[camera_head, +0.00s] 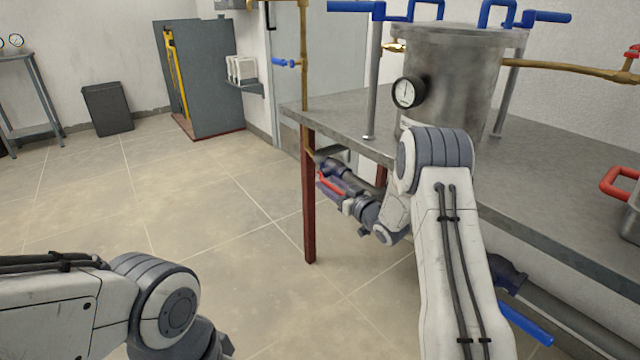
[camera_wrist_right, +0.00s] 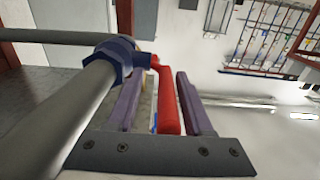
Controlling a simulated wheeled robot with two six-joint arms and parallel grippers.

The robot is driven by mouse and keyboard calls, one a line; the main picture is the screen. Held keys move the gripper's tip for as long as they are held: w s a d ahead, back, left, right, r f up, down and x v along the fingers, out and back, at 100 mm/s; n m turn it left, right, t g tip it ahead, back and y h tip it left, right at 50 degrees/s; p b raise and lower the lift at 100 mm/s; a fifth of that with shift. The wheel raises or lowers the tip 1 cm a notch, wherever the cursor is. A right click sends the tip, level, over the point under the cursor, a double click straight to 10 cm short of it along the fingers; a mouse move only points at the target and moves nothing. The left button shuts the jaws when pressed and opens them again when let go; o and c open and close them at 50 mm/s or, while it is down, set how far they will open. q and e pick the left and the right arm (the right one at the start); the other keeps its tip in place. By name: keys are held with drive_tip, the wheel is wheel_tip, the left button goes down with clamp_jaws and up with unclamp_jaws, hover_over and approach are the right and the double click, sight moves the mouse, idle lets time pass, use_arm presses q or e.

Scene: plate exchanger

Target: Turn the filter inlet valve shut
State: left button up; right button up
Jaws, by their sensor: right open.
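A red valve lever (camera_wrist_right: 166,98) on a blue valve body (camera_wrist_right: 117,56) shows in the right wrist view, on a grey pipe (camera_wrist_right: 88,110). The lever lies between the two fingers of my right gripper (camera_wrist_right: 158,82), which are spread with gaps showing beside it. In the head view, the red lever (camera_head: 330,184) is below the front left corner of the metal table, beside my right gripper (camera_head: 343,190). My right arm hides part of the pipe and valve there. I see no label naming the filter inlet valve. My left gripper is out of view; only its arm shows at lower left.
The metal table (camera_head: 345,125) overhangs the red lever, and a red-brown table leg (camera_head: 309,205) stands just left of it. A steel vessel (camera_head: 455,80) with a gauge stands on top. Another valve with a blue lever (camera_head: 525,323) sits low at right.

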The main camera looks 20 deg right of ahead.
drive_tip(key=shift+w+a, duration=0.1)
drive_tip(key=shift+a, duration=0.15)
drive_tip(key=shift+w+a, duration=0.1)
drive_tip(key=shift+a, duration=0.05)
clamp_jaws()
idle(1.0)
